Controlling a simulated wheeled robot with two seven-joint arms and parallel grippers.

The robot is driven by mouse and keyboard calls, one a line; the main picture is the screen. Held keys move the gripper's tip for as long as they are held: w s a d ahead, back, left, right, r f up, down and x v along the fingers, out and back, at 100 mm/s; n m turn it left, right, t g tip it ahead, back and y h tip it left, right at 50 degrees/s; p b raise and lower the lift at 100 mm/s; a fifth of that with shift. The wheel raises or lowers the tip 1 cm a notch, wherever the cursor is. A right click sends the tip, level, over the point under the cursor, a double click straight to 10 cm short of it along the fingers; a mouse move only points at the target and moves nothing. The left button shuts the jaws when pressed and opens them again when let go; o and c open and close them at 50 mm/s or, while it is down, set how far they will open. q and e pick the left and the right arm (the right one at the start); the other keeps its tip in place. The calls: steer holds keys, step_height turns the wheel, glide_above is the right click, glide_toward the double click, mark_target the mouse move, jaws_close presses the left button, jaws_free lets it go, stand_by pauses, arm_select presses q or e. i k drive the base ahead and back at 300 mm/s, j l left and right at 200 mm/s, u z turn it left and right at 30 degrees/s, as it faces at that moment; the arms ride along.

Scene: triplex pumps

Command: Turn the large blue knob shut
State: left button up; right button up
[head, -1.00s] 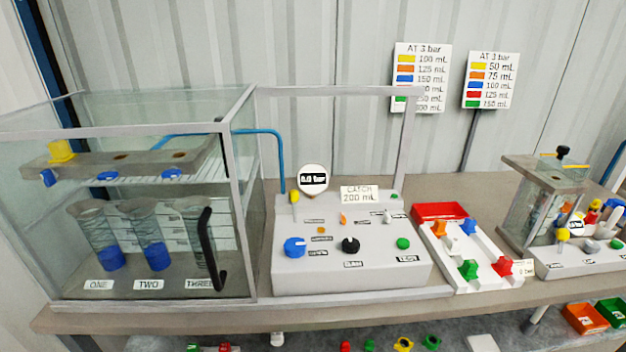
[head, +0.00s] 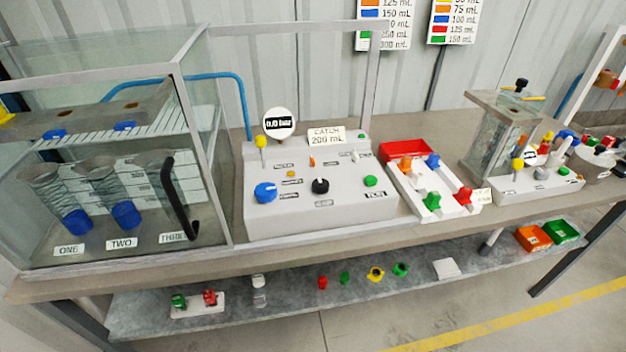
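The large blue knob (head: 265,192) sits at the left of the sloped front of a white control box (head: 320,215). A black knob (head: 320,186) and a green button (head: 370,181) are to its right. A yellow-tipped lever (head: 261,142) stands above the blue knob. A round gauge (head: 280,123) behind the box appears to read 0.0 bar. Neither of my grippers is in view, and nothing touches the blue knob.
A glass cabinet (head: 178,75) with a black handle stands left of the box. A white tray (head: 450,208) with coloured fittings and a second pump unit (head: 540,185) are to the right. A lower shelf (head: 215,330) holds loose parts. The bench front before the box is clear.

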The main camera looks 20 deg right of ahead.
mark_target(265, 192)
steer(key=l+u, duration=0.35)
steer(key=l, duration=0.55)
steer(key=l+u, duration=0.4)
steer(key=l, duration=0.5)
